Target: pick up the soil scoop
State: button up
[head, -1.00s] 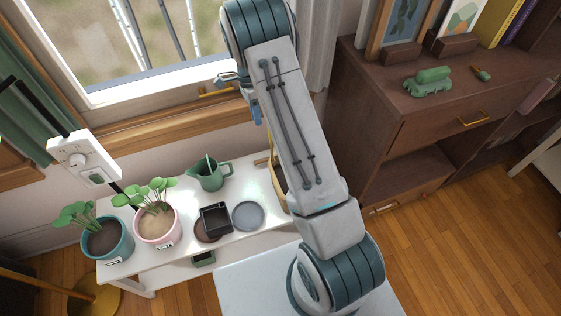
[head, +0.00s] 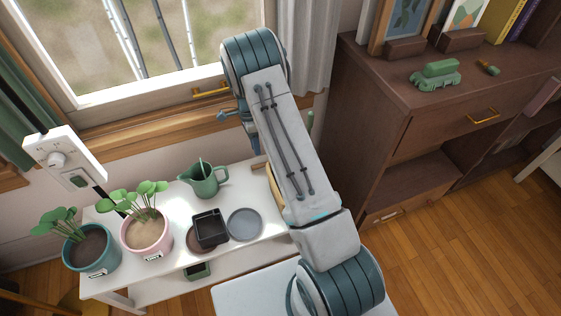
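I cannot make out the soil scoop for certain. My raised arm covers the right end of the white plant bench (head: 262,248). A tan curved edge (head: 276,187) and a short wooden piece (head: 259,166) show beside the arm there, mostly hidden.
On the bench stand a teal potted plant (head: 91,250), a pink potted plant (head: 147,234), a green watering can (head: 203,181), a black square pot (head: 209,228) and a grey saucer (head: 245,224). A brown cabinet (head: 372,130) stands close on the right. The window is behind.

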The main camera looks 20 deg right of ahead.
jog(key=b+x, duration=0.1)
jog(key=x, duration=0.6)
grip_shut()
notch_tip(320, 180, up, 10)
jog(key=p, duration=0.2)
